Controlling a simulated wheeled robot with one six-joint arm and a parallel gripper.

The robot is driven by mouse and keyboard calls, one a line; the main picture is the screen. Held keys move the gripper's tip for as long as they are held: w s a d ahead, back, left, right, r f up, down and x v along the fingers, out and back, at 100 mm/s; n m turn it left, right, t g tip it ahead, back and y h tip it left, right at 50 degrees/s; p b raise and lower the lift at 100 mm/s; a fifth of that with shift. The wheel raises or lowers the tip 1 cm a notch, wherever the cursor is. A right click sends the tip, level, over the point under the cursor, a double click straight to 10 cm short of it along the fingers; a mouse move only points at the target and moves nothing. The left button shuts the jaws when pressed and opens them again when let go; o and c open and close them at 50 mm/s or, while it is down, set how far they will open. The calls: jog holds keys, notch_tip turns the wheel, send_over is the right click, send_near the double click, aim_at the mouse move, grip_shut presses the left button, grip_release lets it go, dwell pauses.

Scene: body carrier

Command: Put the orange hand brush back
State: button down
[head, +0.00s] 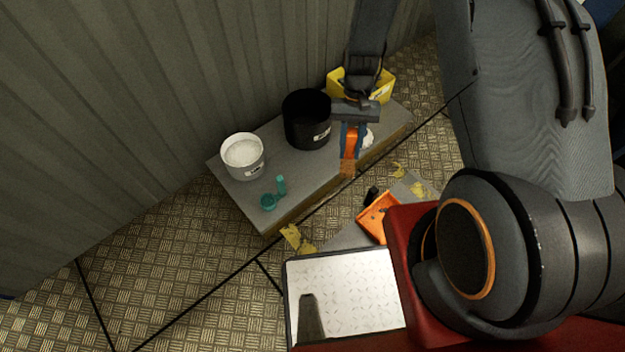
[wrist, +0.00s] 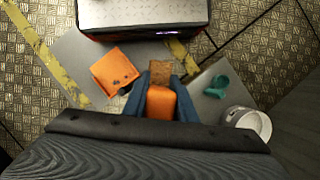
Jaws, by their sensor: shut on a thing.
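My gripper (head: 351,148) is shut on the orange hand brush (head: 351,142), which sits between its two blue fingers. The brush's brown bristles (head: 347,169) stick out below the fingertips, over the front edge of the low grey bench. In the wrist view the brush (wrist: 161,103) lies between the fingers with its bristles (wrist: 160,72) towards the top. An orange dustpan (head: 377,217) with a dark handle lies on a grey patch of floor in front of the bench. It also shows in the wrist view (wrist: 113,72), left of the brush, apart from it.
The grey bench (head: 225,181) carries a white tub (head: 243,158) with pale contents, a teal scoop (head: 269,201), a black bucket (head: 306,118) and a yellow bin (head: 383,93). A white item (head: 368,138) is beside my gripper. My base's light top plate is near the dustpan. Open floor lies to the left.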

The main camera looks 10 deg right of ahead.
jog(key=w+a+f+m+t+y+b, duration=0.1)
jog(key=w+a+f+m+b, duration=0.3)
jog(key=f+b, duration=0.4)
jog(key=w+a+f+m+t+y+b, duration=0.1)
jog(key=w+a+f+m+b, duration=0.3)
jog(key=b, duration=1.6)
jog(key=shift+w+a+f+m+y, duration=0.35)
jog(key=shift+w+a+f, duration=1.15)
jog(key=shift+f, duration=0.75)
jog(key=shift+d, duration=0.1)
jog(key=shift+f+b, duration=1.95)
jog(key=shift+f, duration=2.85)
jog(key=shift+f, duration=0.2)
jog(key=c, duration=1.5)
grip_release()
jog(key=shift+o, duration=0.2)
